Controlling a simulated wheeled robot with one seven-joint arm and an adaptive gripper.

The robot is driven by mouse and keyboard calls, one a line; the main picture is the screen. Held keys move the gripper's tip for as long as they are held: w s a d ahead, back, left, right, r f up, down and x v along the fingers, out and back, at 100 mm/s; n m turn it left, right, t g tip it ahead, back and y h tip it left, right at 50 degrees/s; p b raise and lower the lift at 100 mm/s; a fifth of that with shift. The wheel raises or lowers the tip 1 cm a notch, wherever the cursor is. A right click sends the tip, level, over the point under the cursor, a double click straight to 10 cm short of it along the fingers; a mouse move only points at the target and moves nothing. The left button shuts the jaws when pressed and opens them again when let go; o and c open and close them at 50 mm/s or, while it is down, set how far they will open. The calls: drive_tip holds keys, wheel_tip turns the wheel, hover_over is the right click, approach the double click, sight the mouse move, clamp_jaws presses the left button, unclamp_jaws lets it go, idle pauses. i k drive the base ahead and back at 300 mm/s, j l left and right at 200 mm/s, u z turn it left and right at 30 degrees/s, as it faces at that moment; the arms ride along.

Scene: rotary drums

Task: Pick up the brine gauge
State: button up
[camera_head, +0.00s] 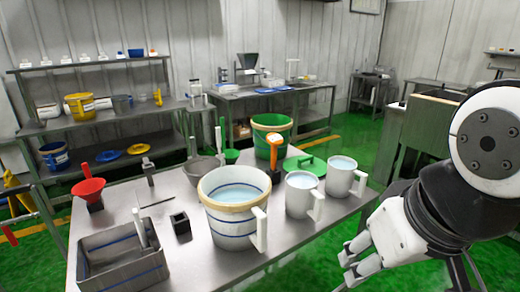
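No label marks the brine gauge. The likeliest match is an upright orange tool with a pale rounded head (274,148), standing on the steel table (185,262) behind the big white bucket and in front of the green bucket. I cannot tell for certain that it is the gauge. My gripper (344,268) is at the lower right, beside the table's right edge and apart from the tool. Its white fingers point left and look spread, with nothing seen between them.
A green bucket (270,137), green lid (305,165), red funnel (88,190), black cup (181,225) and metal bin (120,268) are also on the table.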

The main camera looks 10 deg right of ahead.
sight(275, 139)
drive_tip(key=i+l+u, duration=0.1)
drive_tip(key=i+l, duration=0.3)
drive_tip(key=i, duration=0.2)
drive_tip(key=i+l+u, duration=0.15)
drive_tip(key=i+l, duration=0.3)
drive_tip(key=i, duration=0.1)
